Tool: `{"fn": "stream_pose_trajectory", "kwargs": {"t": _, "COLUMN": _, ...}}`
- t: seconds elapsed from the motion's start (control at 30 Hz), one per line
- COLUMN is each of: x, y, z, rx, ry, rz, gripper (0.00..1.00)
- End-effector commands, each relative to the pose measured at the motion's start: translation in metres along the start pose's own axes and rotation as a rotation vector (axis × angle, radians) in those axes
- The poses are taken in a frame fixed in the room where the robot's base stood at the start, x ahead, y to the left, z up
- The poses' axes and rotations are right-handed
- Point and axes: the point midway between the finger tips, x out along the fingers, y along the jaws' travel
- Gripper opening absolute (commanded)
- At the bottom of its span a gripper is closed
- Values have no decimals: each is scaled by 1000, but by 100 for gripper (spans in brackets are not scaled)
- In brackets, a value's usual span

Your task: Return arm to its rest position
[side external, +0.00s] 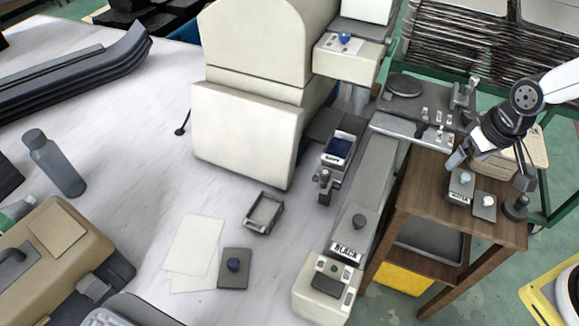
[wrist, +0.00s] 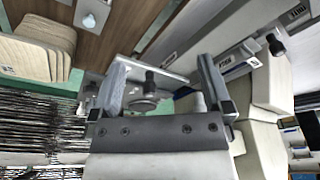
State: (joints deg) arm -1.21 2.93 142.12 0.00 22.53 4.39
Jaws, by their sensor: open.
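My gripper (side external: 488,170) hangs from the white and black arm at the right of the side external view, above the brown wooden table (side external: 420,178). It is open. In the wrist view the two fingers of my gripper (wrist: 162,68) stand wide apart with nothing held between them. Grey machine parts show beyond the gap. Two small grey blocks with pale knobs, one block (side external: 461,186) and another block (side external: 484,206), are on the table near the gripper in the side view. Whether the fingers touch anything is hard to tell.
A large cream machine (side external: 245,135) stands left of the table on the white worktop (side external: 120,190). A grey conveyor-like bar labelled BLACK (side external: 370,195) runs between them. A small grey tray (side external: 263,213) and a dark panel with a blue knob (side external: 234,270) lie on the worktop.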

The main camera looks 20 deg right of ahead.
Motion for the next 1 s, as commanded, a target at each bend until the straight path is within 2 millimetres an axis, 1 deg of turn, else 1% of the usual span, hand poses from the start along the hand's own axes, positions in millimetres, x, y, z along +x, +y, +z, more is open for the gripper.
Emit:
{"fn": "stream_pose_trajectory", "kwargs": {"t": 0.03, "x": -1, "y": 3, "z": 8, "rx": -16, "ry": 5, "rz": 2, "gripper": 100}}
{"fn": "stream_pose_trajectory", "kwargs": {"t": 0.1, "x": -1, "y": 6, "z": 15, "rx": -38, "ry": 12, "rz": 3, "gripper": 100}}
{"fn": "stream_pose_trajectory", "kwargs": {"t": 0.23, "x": -1, "y": 8, "z": 21, "rx": -56, "ry": 16, "rz": 4, "gripper": 100}}
{"fn": "stream_pose_trajectory", "kwargs": {"t": 1.0, "x": -1, "y": 8, "z": 21, "rx": -56, "ry": 15, "rz": 4, "gripper": 100}}
